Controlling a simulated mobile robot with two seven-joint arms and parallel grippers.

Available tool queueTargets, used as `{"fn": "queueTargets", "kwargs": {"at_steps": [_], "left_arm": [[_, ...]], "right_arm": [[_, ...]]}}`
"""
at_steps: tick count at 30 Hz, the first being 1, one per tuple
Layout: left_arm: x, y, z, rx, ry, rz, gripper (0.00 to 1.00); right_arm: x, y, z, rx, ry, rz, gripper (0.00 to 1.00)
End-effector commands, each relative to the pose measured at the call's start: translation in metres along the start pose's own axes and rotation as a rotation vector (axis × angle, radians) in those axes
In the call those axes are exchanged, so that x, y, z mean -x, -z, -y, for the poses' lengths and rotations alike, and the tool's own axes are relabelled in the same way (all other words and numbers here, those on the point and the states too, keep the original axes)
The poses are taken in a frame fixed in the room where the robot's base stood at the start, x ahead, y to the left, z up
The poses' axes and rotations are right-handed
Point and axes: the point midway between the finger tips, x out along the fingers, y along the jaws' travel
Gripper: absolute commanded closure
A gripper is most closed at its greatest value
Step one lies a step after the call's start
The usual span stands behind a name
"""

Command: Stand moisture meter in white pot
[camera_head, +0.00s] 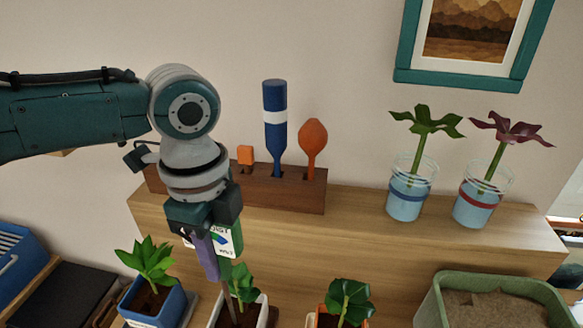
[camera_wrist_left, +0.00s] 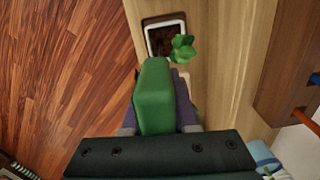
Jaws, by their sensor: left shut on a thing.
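The moisture meter (camera_head: 227,245) has a green body with a printed label and a thin probe pointing down. My left gripper (camera_head: 212,262) is shut on its body and holds it roughly upright above the white pot (camera_head: 262,308). The meter's green top (camera_wrist_left: 154,95) fills the middle of the left wrist view, between the fingers (camera_wrist_left: 156,122). The white pot (camera_wrist_left: 149,34) shows beyond it, with dark soil and a small green plant (camera_wrist_left: 183,47). The probe's lower end is partly lost against the plant and soil, so I cannot tell whether it touches the soil.
A blue pot (camera_head: 171,309) stands left of the white pot and an orange pot (camera_head: 311,320) right. Behind, a wooden tool block (camera_head: 275,192) holds a blue tool and an orange one. Two plant cups (camera_head: 405,202) (camera_head: 476,205) and a green planter (camera_head: 520,282) are at right.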

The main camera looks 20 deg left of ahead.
Motion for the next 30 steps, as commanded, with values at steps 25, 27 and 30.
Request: {"fn": "queueTargets", "kwargs": {"at_steps": [25, 27, 30], "left_arm": [[-0.027, 0.000, 0.000, -0.001, 0.000, 0.000, 1.00], [-0.029, 0.000, 0.000, -0.001, 0.000, 0.000, 1.00], [-0.032, 0.000, 0.000, -0.001, 0.000, 0.000, 1.00]], "right_arm": [[-0.018, -0.005, 0.002, -0.005, 0.004, -0.001, 0.63], [-0.020, -0.006, 0.002, -0.005, 0.003, -0.001, 0.63], [-0.022, -0.007, 0.002, -0.004, 0.003, -0.001, 0.63]]}}
